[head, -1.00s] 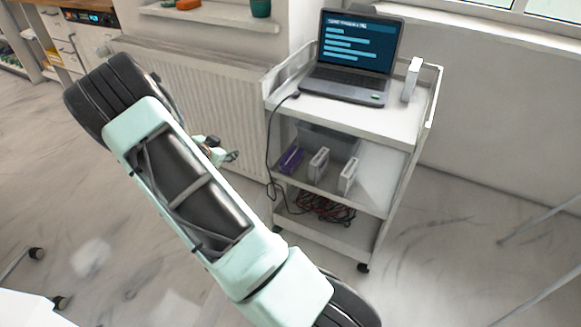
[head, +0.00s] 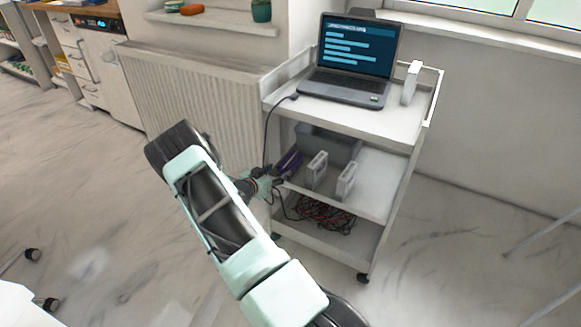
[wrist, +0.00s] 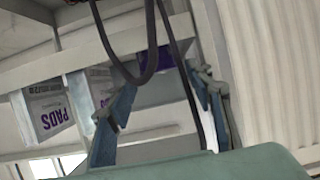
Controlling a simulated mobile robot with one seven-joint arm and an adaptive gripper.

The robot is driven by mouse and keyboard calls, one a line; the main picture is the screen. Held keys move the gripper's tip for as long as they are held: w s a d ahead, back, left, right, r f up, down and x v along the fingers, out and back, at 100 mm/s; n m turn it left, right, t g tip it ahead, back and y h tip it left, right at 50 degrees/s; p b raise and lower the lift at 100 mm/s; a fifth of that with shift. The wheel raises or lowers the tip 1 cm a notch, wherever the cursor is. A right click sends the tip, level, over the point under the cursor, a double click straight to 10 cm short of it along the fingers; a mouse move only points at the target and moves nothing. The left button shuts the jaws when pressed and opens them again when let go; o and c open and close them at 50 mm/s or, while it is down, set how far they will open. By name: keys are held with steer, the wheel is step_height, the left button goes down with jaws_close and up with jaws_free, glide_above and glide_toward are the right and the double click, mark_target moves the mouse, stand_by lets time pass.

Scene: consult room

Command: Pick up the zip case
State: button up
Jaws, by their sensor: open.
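The zip case appears to be the purple item (head: 290,160) at the left end of the cart's middle shelf, beside a grey bin. In the wrist view, a purple patch of it (wrist: 156,62) shows beyond and between my fingers, partly hidden by a dark cable. My gripper (head: 272,181) is at the left edge of that shelf, close to the case. Its fingers are apart in the wrist view (wrist: 165,84), with nothing held between them. Whether a finger touches the case cannot be told.
A dark cable (wrist: 178,80) hangs from the laptop (head: 345,62) and crosses in front of my fingers. Two white boxes (head: 316,170) stand right of the case; one reads "PADS" in the wrist view (wrist: 48,112). Tangled cables (head: 325,213) lie on the lower shelf. A radiator (head: 195,105) is behind.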

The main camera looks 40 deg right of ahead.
mark_target(282, 170)
steer(key=x, duration=0.2)
steer(key=b+x, duration=0.1)
steer(key=x, duration=0.1)
steer(key=shift+s+a+f, duration=0.1)
steer(key=shift+s+f, duration=0.05)
steer(key=shift+f, duration=0.2)
steer(key=shift+d, duration=0.3)
steer(key=c, duration=0.8)
steer(key=shift+c, duration=0.3)
steer(key=shift+r, duration=0.15)
